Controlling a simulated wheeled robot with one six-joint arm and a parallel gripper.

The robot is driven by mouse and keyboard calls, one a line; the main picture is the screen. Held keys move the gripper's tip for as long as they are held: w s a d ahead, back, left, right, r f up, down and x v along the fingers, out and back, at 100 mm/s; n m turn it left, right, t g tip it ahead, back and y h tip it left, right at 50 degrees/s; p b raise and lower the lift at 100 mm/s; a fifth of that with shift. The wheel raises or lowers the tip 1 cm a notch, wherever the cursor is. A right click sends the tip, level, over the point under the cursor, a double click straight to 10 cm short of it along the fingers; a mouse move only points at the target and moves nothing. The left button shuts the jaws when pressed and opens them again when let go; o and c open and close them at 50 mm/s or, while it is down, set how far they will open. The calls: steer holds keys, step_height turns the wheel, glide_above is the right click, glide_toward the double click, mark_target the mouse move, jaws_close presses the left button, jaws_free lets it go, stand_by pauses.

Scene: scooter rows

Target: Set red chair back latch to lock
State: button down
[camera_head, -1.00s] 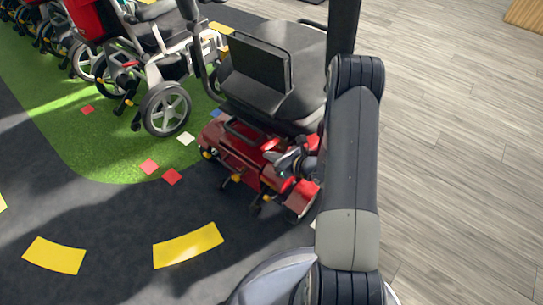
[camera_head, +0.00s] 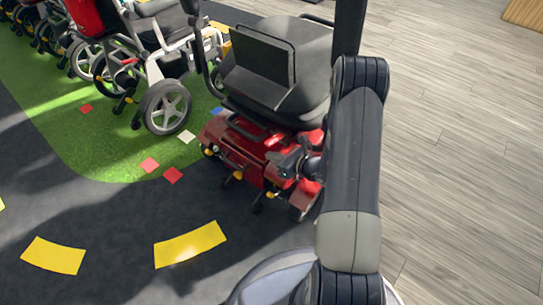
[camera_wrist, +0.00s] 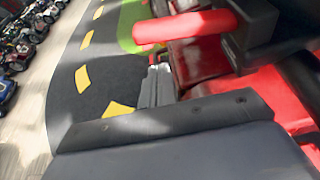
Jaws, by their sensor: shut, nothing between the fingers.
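The red chair is a scooter with a red base (camera_head: 243,150) and a black seat (camera_head: 285,55) with a folded black panel (camera_head: 262,70). My gripper (camera_head: 285,163) is low at the right of the red base, in front of it; its fingers are small in the head view. In the wrist view its grey fingers (camera_wrist: 157,87) are together and empty, beside red bodywork. A red rounded bar (camera_wrist: 185,27) on a black mount is above and right of the fingers, apart from them in the picture. I cannot tell whether this bar is the back latch, nor its setting.
A wheelchair (camera_head: 165,75) stands left of the scooter, with more in a row behind. A dark panel (camera_wrist: 180,150) fills the lower wrist view. Grey plank floor (camera_head: 450,150) at right and the dark mat's front are clear of objects.

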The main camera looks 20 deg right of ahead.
steer(key=f+p+v, duration=0.1)
steer(key=p+v, duration=0.2)
steer(key=v, duration=0.6)
steer(key=shift+s+d+r, duration=0.15)
steer(key=shift+s+d, duration=0.2)
steer(key=shift+d, duration=0.05)
